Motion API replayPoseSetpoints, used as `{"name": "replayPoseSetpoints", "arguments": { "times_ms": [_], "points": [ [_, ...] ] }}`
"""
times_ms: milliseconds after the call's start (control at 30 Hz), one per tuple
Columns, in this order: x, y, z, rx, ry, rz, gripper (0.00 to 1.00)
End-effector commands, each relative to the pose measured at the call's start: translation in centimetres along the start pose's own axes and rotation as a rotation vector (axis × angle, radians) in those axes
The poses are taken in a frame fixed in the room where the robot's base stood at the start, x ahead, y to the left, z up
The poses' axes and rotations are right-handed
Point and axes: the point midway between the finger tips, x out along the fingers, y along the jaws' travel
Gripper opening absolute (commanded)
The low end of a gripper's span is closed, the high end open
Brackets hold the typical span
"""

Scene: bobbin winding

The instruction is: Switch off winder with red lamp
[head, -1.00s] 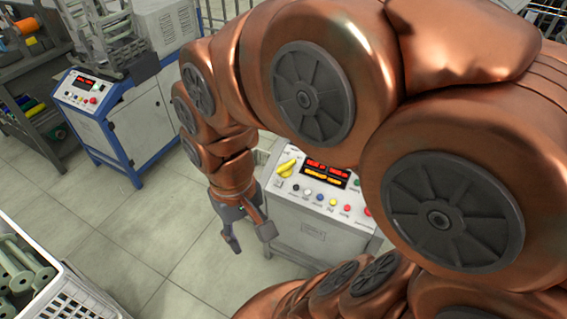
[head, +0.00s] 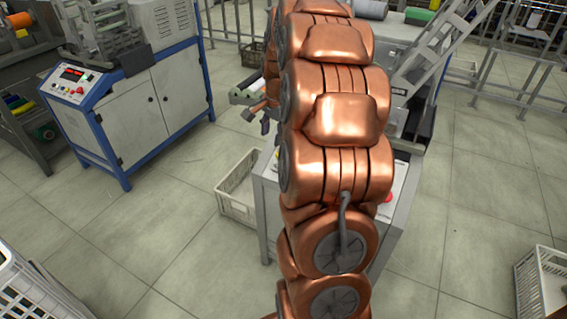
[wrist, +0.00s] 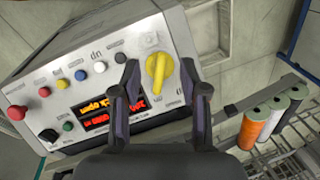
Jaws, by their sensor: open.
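The winder in front of me shows its white control panel (wrist: 70,60) in the wrist view, with a yellow rotary knob (wrist: 158,70), a display (wrist: 112,112) with red and orange text, and a row of coloured buttons. My gripper (wrist: 163,85) is open, with one finger on each side of the knob; I cannot tell whether they touch it. A red mushroom button (wrist: 15,112) sits at the panel's far left. In the head view my arm hides most of this winder (head: 268,195). I cannot make out a lit red lamp on it.
Another winder (head: 150,110) with a blue frame and lit red display stands at the left. White crates stand at the lower left (head: 30,290), beside the near winder (head: 240,185) and at the right edge (head: 545,285). Spools (wrist: 250,130) stand near the panel.

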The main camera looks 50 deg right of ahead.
Motion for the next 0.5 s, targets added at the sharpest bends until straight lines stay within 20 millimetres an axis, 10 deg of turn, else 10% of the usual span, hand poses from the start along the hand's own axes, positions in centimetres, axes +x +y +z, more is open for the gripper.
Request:
{"name": "replayPoseSetpoints", "arguments": {
  "times_ms": [200, 500],
  "points": [
    [3.5, 0.3, -5.4, 0.165, 0.028, -0.027, 0.44],
    [4.9, 0.4, -6.3, 0.196, 0.031, -0.029, 0.44]
  ]
}}
